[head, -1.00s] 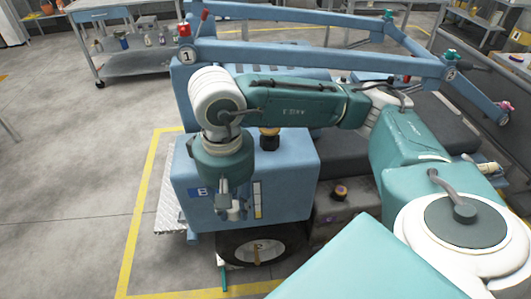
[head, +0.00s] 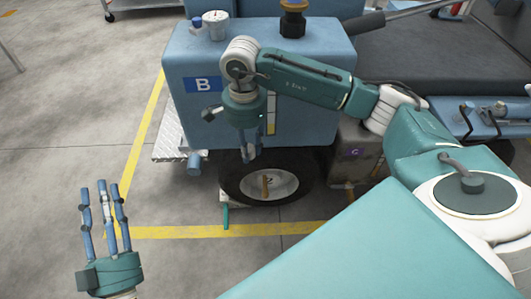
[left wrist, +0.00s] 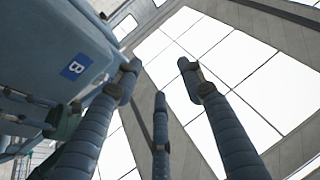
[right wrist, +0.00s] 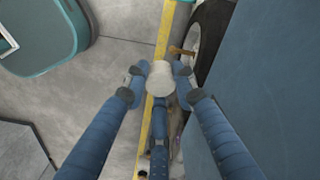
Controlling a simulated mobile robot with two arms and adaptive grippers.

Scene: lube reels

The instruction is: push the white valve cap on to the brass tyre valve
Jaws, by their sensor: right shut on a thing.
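The white valve cap (right wrist: 160,78) is between the fingertips of my right gripper (right wrist: 158,74) in the right wrist view. That gripper is shut on it. The brass tyre valve (right wrist: 182,51) sticks out from the wheel, beyond and slightly right of the cap, apart from it in the picture. In the head view the valve (head: 266,186) shows on the pale wheel hub, below and right of my right gripper (head: 249,157). The cap is not clear there. My left gripper (head: 101,190) is open and empty, fingers up, over the floor at lower left.
The wheel's black tyre (head: 232,190) sits under the blue cabinet (head: 205,80) marked B. A teal-handled thing (head: 226,215) is by the tyre. A diamond-plate step (head: 170,143) juts out at left.

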